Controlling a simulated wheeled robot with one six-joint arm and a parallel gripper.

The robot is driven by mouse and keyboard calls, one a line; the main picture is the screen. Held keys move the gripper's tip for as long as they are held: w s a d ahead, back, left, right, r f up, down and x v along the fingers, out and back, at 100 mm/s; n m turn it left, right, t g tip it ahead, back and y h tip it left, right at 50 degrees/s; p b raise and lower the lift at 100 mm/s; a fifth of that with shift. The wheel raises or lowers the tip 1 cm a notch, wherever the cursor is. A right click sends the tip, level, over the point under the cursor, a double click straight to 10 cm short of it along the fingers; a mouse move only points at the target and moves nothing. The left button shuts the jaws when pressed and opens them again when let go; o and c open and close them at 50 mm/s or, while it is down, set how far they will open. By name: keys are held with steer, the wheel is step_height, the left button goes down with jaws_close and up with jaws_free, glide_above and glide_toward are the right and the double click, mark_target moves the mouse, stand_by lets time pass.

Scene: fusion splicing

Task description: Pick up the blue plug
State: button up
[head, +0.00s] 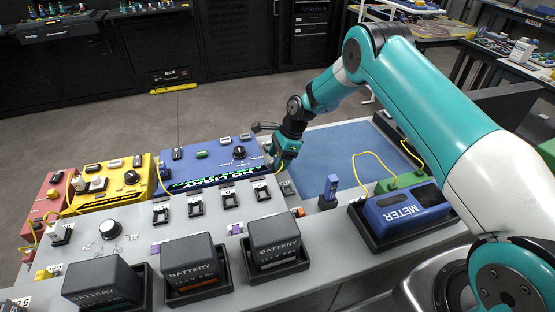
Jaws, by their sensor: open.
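A blue plug (331,187) stands upright at the right part of the grey bench top, just left of the blue meter. My gripper (279,165) is at the right end of the blue box with green lettering, pointing down. It is open, with nothing seen between its fingers. It is apart from the blue plug, to its left and farther back. The fingertips are small and partly hidden by the gripper body.
A blue meter (406,208) sits in a black tray, with a green connector (400,182) and yellow cable behind it. Several batteries (274,241) stand in front. A blue box (207,162) and yellow box (113,181) line the back. A blue mat (335,150) has clear room.

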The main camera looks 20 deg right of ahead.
steer(key=shift+f, duration=0.15)
steer(key=c, duration=1)
step_height(320, 180, up, 20)
steer(key=b, duration=0.2)
